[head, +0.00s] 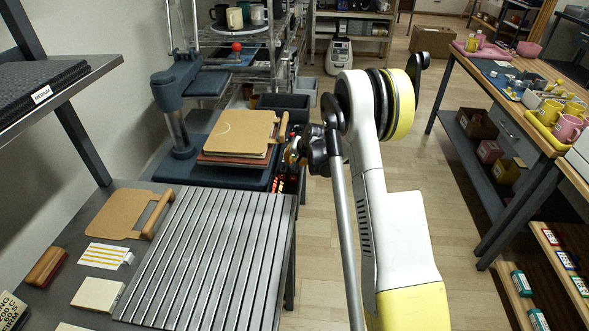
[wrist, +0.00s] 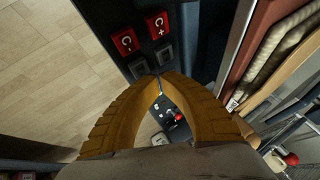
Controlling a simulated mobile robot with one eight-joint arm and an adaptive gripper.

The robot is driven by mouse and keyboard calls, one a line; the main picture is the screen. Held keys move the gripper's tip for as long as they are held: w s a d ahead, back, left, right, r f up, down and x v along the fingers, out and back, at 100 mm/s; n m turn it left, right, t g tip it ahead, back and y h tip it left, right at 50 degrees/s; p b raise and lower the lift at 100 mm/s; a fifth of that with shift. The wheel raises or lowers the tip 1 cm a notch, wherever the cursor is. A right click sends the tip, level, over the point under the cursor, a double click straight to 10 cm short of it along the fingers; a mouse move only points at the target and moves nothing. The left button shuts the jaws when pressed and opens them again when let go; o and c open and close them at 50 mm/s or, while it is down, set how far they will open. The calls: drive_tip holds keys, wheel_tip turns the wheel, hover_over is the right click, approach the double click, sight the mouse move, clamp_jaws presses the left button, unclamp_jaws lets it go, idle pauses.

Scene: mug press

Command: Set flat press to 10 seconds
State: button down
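The flat press (head: 182,133) is dark blue, with its upper arm swung over the back left. A control panel (wrist: 122,60) on its side fills the upper middle of the wrist view. It carries a red C- button (wrist: 125,42), a red C+ button (wrist: 156,25) and two grey buttons below, a left one (wrist: 138,67) and a right one (wrist: 164,56). My gripper (wrist: 159,80) is shut and empty, its yellow fingertips together just below the grey buttons. I cannot tell whether they touch the panel. It also shows beside the press in the head view (head: 298,152). I see no readable time display.
A stack with a handled tan board (head: 238,131) lies on the press bed. A ribbed metal table (head: 205,258) with another tan board (head: 118,215) stands in front. A shelf rack with a red ball (head: 236,46) is behind. Bare floor (head: 455,205) lies to the right.

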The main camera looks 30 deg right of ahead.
drive_tip(key=shift+r, duration=0.1)
drive_tip(key=shift+r+p, duration=1.35)
drive_tip(key=shift+r, duration=1.1)
